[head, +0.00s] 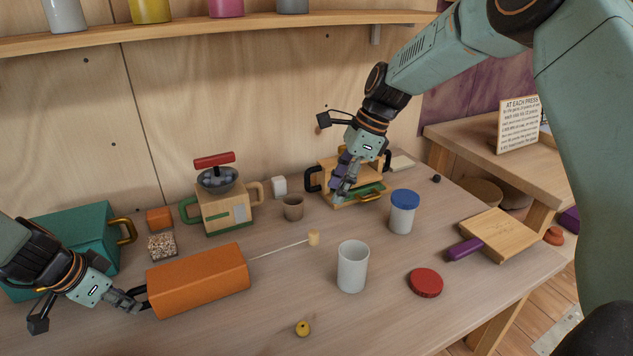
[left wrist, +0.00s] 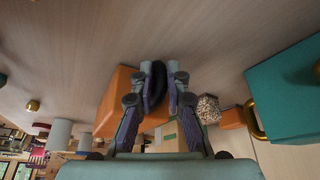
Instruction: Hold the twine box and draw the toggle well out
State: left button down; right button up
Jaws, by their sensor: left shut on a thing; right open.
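The twine box (head: 198,281) is a long orange box lying on the table at the left. A pale twine (head: 278,248) runs taut-looking from its right end to a small cream toggle (head: 313,238), a fair way out from the box. My left gripper (head: 136,301) is shut on the dark handle at the box's left end; the left wrist view shows that black handle (left wrist: 155,84) between its fingers. My right gripper (head: 341,188) is open, away from the toggle, in front of a wooden press-like thing with a green tray (head: 352,200).
A white cup (head: 352,268), blue-lidded jar (head: 403,213) and red lid (head: 426,283) stand right of the toggle. A toy scale (head: 224,205) and small brown cup (head: 293,207) stand behind the twine. A teal box (head: 78,235) is at left. A yellow bead (head: 302,328) lies in front.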

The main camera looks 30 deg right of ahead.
pick_arm(q)
jog(key=c, duration=1.3)
grip_release()
jog(key=shift+o, duration=0.2)
jog(key=shift+r, duration=0.1)
